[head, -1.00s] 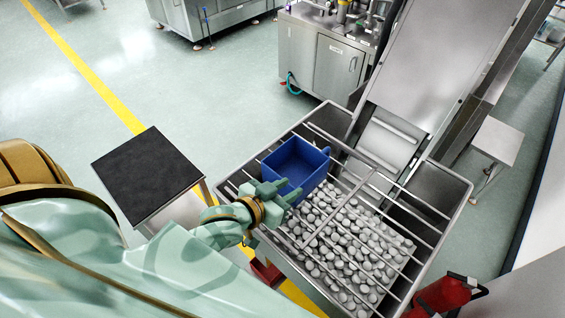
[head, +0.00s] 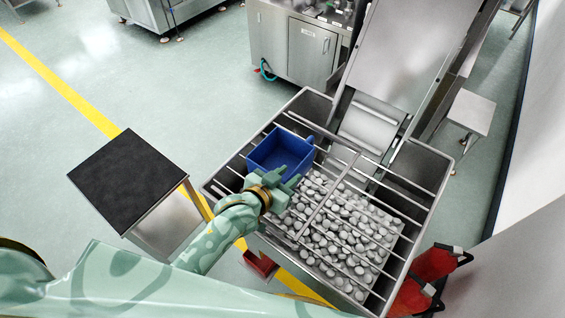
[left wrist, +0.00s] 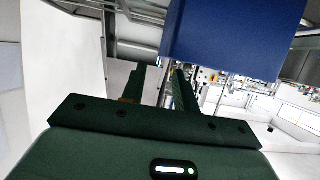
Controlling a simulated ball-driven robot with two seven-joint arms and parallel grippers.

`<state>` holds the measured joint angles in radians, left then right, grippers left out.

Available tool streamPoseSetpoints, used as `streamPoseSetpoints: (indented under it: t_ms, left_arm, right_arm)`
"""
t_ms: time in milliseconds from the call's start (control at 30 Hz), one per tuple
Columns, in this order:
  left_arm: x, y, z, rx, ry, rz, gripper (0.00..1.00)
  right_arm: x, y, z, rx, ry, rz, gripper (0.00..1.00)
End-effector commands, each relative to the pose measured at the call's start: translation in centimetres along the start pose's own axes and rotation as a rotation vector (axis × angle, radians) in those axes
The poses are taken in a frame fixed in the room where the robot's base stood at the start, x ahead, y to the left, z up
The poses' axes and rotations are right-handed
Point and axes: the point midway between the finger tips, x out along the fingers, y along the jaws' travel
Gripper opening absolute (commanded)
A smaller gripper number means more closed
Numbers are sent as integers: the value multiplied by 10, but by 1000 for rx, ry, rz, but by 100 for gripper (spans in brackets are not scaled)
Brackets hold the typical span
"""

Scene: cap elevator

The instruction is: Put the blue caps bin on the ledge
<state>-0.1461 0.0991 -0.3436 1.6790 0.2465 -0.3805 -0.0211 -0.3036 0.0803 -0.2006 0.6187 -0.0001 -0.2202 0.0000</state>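The blue caps bin (head: 284,153) sits on the bars at the far left part of the metal cap hopper (head: 408,262). My left gripper (head: 281,181) is at the bin's near side, its fingers overlapping the bin's near wall in the head view. In the left wrist view, my left gripper's fingers (left wrist: 162,80) stand apart with an open gap between them. The blue bin (left wrist: 235,38) fills the upper middle there, beyond and to the right of the fingers. Whether a finger touches it, I cannot tell. My right gripper is not in view. I cannot tell which surface is the ledge.
Grey caps (head: 335,235) lie under the bars (head: 390,207). A black-topped stand (head: 125,178) is left of the hopper. A steel conveyor (head: 405,50) rises behind it. A red object (head: 432,266) is at the lower right. Open floor lies at the upper left.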

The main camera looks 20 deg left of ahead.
Motion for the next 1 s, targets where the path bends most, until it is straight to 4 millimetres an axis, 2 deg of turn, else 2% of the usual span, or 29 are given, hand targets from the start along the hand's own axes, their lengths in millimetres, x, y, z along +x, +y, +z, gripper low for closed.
streamPoseSetpoints:
  t_ms: [33, 267, 500, 767, 800, 900, 1000]
  left_arm:
    - [8, 0, 1, 0, 0, 0, 30]
    - [28, -2, -1, 1, 0, 0, 30]
    - [65, -5, -1, 0, 1, 0, 30]
    - [70, -5, -1, 1, 0, 0, 30]
    - [70, -5, -1, 1, 0, 0, 27]
    - [70, -5, -1, 0, 0, 0, 0]
    - [70, -5, -1, 0, 0, 0, 0]
  right_arm:
    - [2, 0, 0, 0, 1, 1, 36]
    - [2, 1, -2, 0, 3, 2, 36]
    - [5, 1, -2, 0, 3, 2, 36]
    - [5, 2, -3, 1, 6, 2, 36]
    - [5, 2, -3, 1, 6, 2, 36]
    - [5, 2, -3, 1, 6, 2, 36]
    - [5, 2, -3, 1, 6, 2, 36]
